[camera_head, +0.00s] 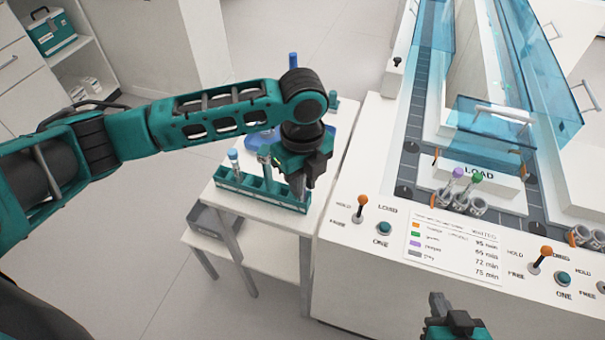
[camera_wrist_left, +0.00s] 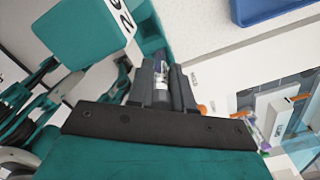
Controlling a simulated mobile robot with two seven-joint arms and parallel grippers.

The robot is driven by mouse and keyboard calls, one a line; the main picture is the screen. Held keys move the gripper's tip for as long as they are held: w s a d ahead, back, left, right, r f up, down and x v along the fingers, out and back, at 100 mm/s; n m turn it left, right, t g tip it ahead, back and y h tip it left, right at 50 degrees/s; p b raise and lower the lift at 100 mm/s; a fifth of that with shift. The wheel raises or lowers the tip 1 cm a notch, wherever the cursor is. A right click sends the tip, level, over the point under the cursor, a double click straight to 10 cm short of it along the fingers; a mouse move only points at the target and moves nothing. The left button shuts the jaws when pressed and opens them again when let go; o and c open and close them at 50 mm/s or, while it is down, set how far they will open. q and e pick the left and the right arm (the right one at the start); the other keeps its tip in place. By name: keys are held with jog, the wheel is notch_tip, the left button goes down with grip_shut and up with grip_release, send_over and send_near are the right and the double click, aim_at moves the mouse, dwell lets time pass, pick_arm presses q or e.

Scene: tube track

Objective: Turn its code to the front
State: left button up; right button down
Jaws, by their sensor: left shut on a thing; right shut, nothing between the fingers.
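My left gripper (camera_head: 299,182) points down over the right end of a teal tube rack (camera_head: 238,187) on the small white table. In the left wrist view its fingers (camera_wrist_left: 161,88) are shut on a tube (camera_wrist_left: 158,67). A pale, label-like patch shows between the fingers; most of the tube is hidden and no code can be made out. In the rack, a tube with a blue cap (camera_head: 233,156) stands at the left, and another tube (camera_head: 264,154) stands nearer the middle. My right gripper (camera_head: 440,304) is shut and empty at the bottom of the head view.
Right of the table is a white counter with a LOAD track. Tubes with purple (camera_head: 457,173) and green (camera_head: 477,178) caps stand in holders there. Orange levers (camera_head: 362,202), buttons (camera_head: 384,228) and a printed chart (camera_head: 455,248) are in front. A blue tray (camera_head: 258,142) lies behind the rack.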

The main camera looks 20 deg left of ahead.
pick_arm(q)
jog(key=shift+r+n+p, duration=0.1)
jog(key=shift+n+p, duration=1.2)
jog(key=shift+p, duration=0.35)
jog(key=shift+n, duration=0.5)
jog(key=n, duration=0.2)
jog(key=shift+n, duration=0.3)
jog(key=n, duration=0.5)
jog(key=shift+n, duration=0.3)
jog(key=n, duration=0.7)
jog(key=shift+f, duration=0.25)
jog(key=o, duration=0.9)
